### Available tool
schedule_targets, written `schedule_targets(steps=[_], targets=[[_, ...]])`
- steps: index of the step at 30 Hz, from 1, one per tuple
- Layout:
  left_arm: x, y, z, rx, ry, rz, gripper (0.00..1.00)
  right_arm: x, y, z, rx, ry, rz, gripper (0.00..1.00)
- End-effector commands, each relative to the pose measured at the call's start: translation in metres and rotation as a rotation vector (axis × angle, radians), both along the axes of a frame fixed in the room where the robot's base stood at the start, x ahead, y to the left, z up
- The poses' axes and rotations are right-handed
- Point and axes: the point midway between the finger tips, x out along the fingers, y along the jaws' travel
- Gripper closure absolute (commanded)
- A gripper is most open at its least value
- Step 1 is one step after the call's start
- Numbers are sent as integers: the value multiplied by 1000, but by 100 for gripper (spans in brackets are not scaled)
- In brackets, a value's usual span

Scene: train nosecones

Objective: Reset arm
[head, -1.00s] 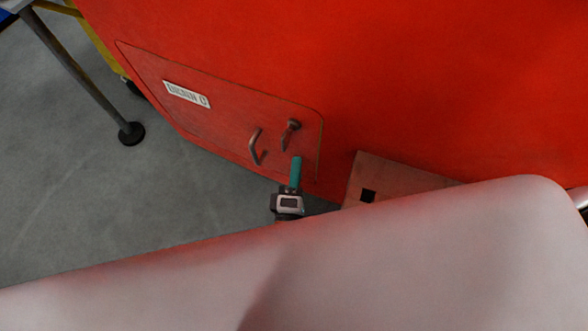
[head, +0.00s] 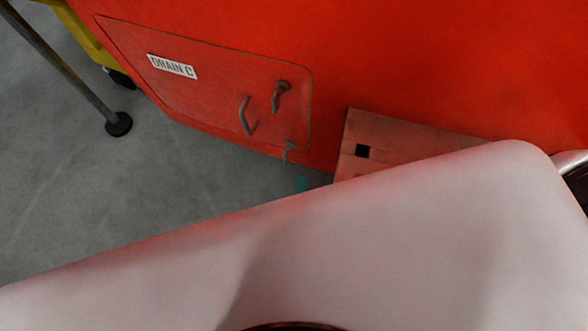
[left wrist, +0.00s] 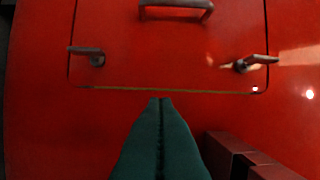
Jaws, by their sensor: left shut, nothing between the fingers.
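The tip of my left gripper (head: 301,184) shows as a small teal patch in the head view, just above the edge of my pale arm, which hides the rest. In the left wrist view the teal fingers (left wrist: 161,140) are pressed together with nothing between them. They point at the red panel just below the hatch edge, apart from the handle and latches. The red hatch (head: 205,85) has a "DRAIN C" label (head: 172,66), a bent handle (head: 247,117) and two latches, one (head: 280,96) above the other (head: 289,152). My right gripper is not in view.
A reddish box-like block (head: 400,135) with a square hole stands right of the hatch. A dark pole with a round foot (head: 118,124) stands on the grey floor (head: 60,190) at the left. Free floor lies between them.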

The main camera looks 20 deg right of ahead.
Motion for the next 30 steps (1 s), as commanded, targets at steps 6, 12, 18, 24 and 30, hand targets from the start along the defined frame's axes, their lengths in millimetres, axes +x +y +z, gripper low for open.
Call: schedule_targets(steps=[6, 12, 18, 24, 30], targets=[[-7, -1, 0, 0, 0, 0, 100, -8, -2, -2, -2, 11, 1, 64], [-7, 0, -12, 48, 7, -14, 100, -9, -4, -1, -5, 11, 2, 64], [-12, 18, -114, 440, 78, -151, 100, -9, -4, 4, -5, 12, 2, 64], [-37, 88, -249, 941, 228, -369, 100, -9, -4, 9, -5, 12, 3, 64], [-88, 191, -350, 1332, 434, -631, 100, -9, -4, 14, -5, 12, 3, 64]])
